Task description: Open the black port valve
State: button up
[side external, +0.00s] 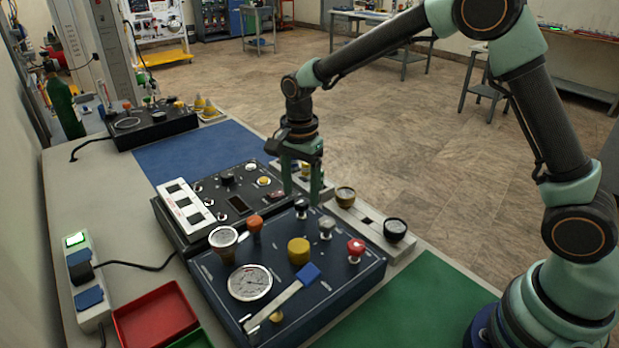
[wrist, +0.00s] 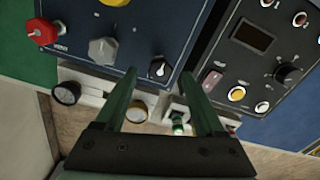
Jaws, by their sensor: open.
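A small black knob with a white pointer mark, likely the black port valve (side external: 301,206), stands on the dark blue panel (side external: 345,279) near its far edge. It also shows in the wrist view (wrist: 160,68), between the tips of my fingers. My gripper (side external: 302,195) is open and points down just above this knob. In the wrist view my gripper (wrist: 158,76) has one finger on each side of the knob, with nothing held. I cannot tell whether the fingertips reach down beside it.
A grey knob (side external: 327,226) and a red knob (side external: 355,248) stand close by on the panel. An orange knob (side external: 254,223) and a yellow knob (side external: 298,250) are also near. A black panel (side external: 240,205) adjoins.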

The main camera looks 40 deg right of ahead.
jog(key=shift+f, duration=1.05)
grip_shut()
